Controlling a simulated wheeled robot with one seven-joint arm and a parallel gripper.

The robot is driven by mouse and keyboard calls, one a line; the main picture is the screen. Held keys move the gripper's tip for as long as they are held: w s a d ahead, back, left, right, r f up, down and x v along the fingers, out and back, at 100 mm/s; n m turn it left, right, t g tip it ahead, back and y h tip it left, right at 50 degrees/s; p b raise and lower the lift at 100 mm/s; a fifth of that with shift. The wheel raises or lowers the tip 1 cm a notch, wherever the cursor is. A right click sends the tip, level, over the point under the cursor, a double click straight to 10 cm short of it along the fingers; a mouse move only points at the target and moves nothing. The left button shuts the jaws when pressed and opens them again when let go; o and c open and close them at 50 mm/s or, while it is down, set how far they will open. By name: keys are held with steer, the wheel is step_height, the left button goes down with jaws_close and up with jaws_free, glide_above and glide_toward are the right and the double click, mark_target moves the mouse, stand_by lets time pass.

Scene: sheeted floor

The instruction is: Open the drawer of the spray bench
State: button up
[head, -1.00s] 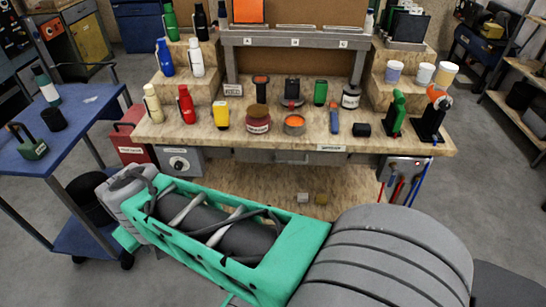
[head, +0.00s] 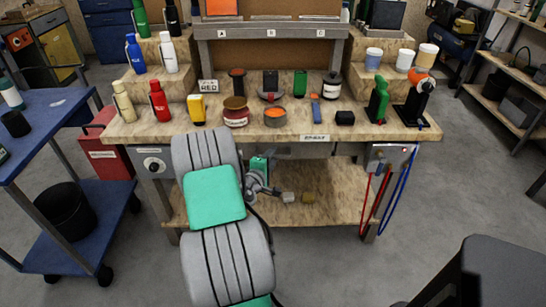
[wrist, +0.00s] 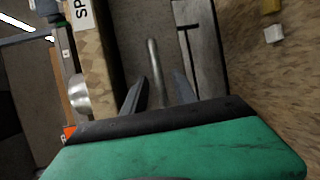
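The spray bench (head: 180,128) has a speckled wooden top with a label on its front edge. The grey drawer front (head: 316,151) lies under that edge, partly hidden by my arm in the head view; it looks closed. In the wrist view, the drawer front (wrist: 132,30) is a dark grey panel beside the wooden edge, with a pale bar handle (wrist: 153,62). My gripper (wrist: 158,82) is open, with one dark finger on each side of the handle's near end. I cannot tell whether either finger touches it. In the head view my arm hides the fingertips.
Bottles, jars and tools crowd the bench top. A grey box with a dial (head: 153,164) hangs left of the drawer, and a panel with red and blue hoses (head: 390,158) hangs right. Small blocks (head: 308,197) lie on the lower shelf. A blue cart (head: 60,225) stands left.

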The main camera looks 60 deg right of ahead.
steer(key=shift+d+f, duration=0.1)
steer(key=shift+d, duration=0.45)
steer(key=shift+w, duration=0.1)
jaws_close()
stand_by(0.9)
